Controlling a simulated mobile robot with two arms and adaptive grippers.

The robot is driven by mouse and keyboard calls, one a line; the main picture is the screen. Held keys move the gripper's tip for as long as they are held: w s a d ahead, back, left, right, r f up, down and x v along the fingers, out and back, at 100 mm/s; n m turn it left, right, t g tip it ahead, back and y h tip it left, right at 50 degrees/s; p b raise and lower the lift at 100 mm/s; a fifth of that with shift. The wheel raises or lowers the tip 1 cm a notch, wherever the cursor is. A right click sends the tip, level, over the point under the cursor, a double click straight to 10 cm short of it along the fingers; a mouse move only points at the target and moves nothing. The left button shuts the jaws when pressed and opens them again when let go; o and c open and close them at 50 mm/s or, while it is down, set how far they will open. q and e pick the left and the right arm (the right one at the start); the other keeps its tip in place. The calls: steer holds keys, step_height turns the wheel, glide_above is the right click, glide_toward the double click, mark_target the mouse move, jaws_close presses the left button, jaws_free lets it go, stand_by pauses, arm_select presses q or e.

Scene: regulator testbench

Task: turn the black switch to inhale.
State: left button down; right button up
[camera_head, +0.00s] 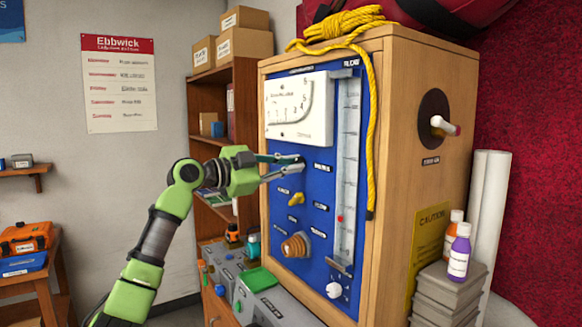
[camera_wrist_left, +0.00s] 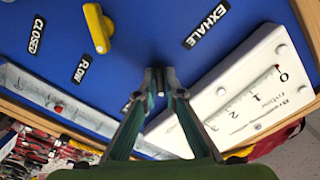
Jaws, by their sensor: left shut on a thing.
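The blue panel (camera_head: 305,225) is the front of a wooden cabinet. My left gripper (camera_head: 299,163) reaches in from the left, its fingertips at the panel just below the white gauge. In the left wrist view the fingers (camera_wrist_left: 160,80) are closed on the black switch, which they mostly hide; its pointing direction cannot be told. Another label (camera_wrist_left: 127,106) is partly hidden beside a finger and unreadable. The right gripper is not in view.
A yellow knob (camera_head: 297,199) and a copper-coloured knob (camera_head: 296,245) sit below the gripper. The white gauge (camera_head: 298,108) is above, and a clear flow tube (camera_head: 346,190) stands to the right. A yellow rope (camera_head: 371,130) hangs over the cabinet edge. Grey boxes (camera_head: 262,295) stand below.

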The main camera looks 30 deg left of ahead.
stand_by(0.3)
arm_select(q)
steer(key=c, duration=2.1)
jaws_free()
steer(key=shift+c, duration=0.2)
steer(key=v, duration=1.2)
steer(key=shift+f, duration=0.1)
